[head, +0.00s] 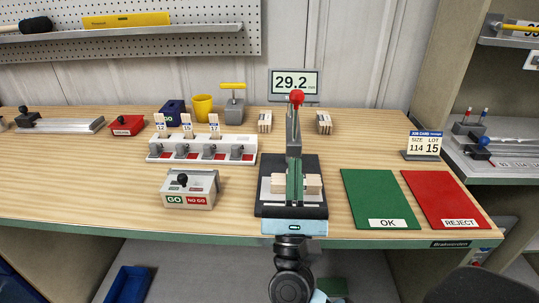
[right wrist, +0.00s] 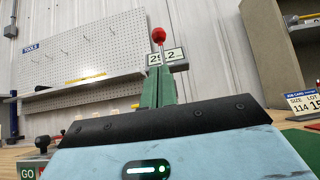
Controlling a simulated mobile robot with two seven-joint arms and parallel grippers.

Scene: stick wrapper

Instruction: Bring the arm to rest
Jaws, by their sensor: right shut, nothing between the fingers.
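My right gripper (head: 294,165) reaches in from the bottom middle of the head view, its green fingers closed together with nothing seen between them. The closed green fingers also show in the right wrist view (right wrist: 160,88). Behind and below them in the head view is a dark-based device (head: 318,165) with a grey upright and a red knob (head: 296,97). Pale wooden pieces (head: 314,184) show on both sides of my fingers on this device. My fingers hide its middle, and I cannot tell whether they touch it. My left gripper is not in view.
A display (head: 306,83) reading 29.2 stands behind the device. A green OK mat (head: 380,195) and red REJECT mat (head: 445,195) lie right. A GO/NO GO block (head: 190,188) and a white rack (head: 240,142) stand left. Two small stick bundles (head: 265,122) (head: 324,123) stand at the back.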

